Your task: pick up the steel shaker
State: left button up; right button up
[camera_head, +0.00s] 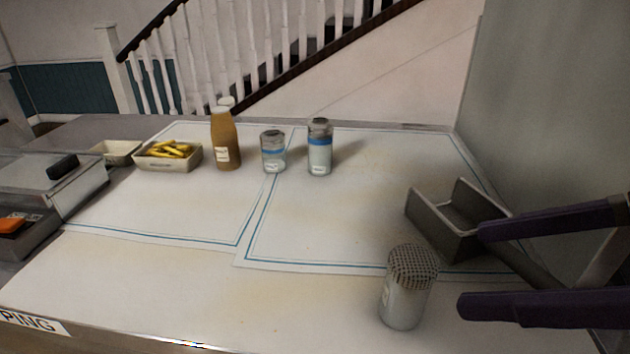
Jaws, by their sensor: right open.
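The steel shaker (406,292) stands upright near the front right of the counter. It has a pale metal body and a domed, perforated top. My right gripper (470,268) comes in from the right edge with its two dark purple fingers spread apart. It is open and empty. Its lower fingertip is just right of the shaker in the picture, and its upper finger passes in front of the grey metal scoop (455,222). I cannot tell how far the fingers are from the shaker in depth. My left gripper is not in view.
Two glass shakers with blue bands (320,150) (273,155), a brown sauce bottle (225,142) and a tray of fries (168,156) stand at the back. Containers (75,185) line the left side. A grey wall (555,100) rises at right. The counter's middle is clear.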

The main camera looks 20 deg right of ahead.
aim_at(435, 263)
jog(key=w+d+f+t+b, duration=0.1)
jog(key=f+b, duration=0.1)
jog(key=w+d+f+b, duration=0.1)
jog(key=b, duration=0.2)
jog(key=w+d+f+t+b, duration=0.1)
jog(key=f+b, duration=0.1)
jog(key=shift+w+f+t+b, duration=0.25)
jog(key=shift+f+t+b, duration=0.05)
jog(key=shift+f+b, duration=0.1)
jog(key=p+x, duration=0.1)
jog(key=x, duration=0.1)
jog(key=shift+w+a, duration=0.15)
jog(key=shift+w, duration=0.25)
jog(key=shift+w+a+f, duration=0.35)
jog(key=shift+w+a, duration=0.05)
jog(key=shift+w, duration=0.05)
jog(key=shift+w+a+f, duration=0.2)
jog(key=shift+w+a, duration=0.1)
jog(key=shift+w, duration=0.1)
pick_arm(q)
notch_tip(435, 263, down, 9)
jog(key=p, duration=0.1)
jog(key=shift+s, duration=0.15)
pick_arm(e)
jog(key=shift+s+a+x, duration=0.1)
jog(key=shift+x, duration=0.9)
jog(key=shift+s+a+x, duration=0.1)
jog(key=shift+a+x, duration=0.05)
jog(key=shift+x, duration=0.9)
